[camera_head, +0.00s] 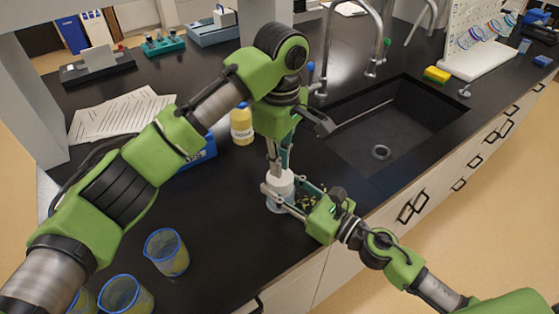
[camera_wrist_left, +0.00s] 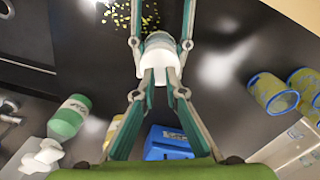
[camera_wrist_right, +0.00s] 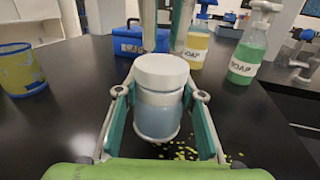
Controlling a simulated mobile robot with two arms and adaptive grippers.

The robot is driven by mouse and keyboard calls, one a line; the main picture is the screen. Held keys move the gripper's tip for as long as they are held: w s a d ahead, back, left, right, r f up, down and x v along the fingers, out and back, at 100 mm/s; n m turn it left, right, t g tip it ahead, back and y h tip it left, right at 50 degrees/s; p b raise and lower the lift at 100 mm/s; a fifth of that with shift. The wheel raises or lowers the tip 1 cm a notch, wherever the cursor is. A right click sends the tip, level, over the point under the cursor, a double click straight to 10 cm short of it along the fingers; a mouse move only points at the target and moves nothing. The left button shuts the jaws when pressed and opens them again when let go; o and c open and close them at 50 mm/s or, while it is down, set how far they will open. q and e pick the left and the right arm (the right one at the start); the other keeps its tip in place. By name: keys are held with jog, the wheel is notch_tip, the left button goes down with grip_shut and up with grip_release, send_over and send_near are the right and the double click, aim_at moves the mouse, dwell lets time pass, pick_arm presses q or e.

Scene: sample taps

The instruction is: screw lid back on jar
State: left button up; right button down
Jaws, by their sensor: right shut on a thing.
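The jar (camera_wrist_right: 157,120) is clear with bluish contents and stands upright on the dark counter. Its white lid (camera_wrist_right: 160,70) sits on top and looks level; how tightly it sits cannot be seen. My right gripper (camera_head: 279,195) is shut around the jar's body, one finger on each side. My left gripper (camera_wrist_left: 160,80) points down from above at the lid's top. Its fingers are close together with a narrow gap, and I see nothing held between them. Whether its tips touch the lid is unclear.
A green soap bottle (camera_wrist_right: 250,48) and a yellow bottle (camera_head: 241,125) stand nearby. A blue box (camera_wrist_right: 128,40) is behind the jar. Blue-rimmed beakers (camera_head: 166,252) stand at front left. Yellow bits lie beside the jar. The sink (camera_head: 395,125) is at right.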

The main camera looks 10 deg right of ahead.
pick_arm(q)
jog(key=shift+f, duration=0.3)
jog(key=shift+f, duration=0.6)
pick_arm(e)
jog(key=shift+r, duration=0.1)
pick_arm(q)
jog(key=shift+r, duration=2)
pick_arm(e)
jog(key=c, duration=1.3)
grip_release()
jog(key=shift+o, duration=0.2)
jog(key=shift+s+d, duration=0.1)
jog(key=v, duration=1.1)
jog(key=shift+s+d, duration=0.25)
jog(key=shift+s, duration=0.05)
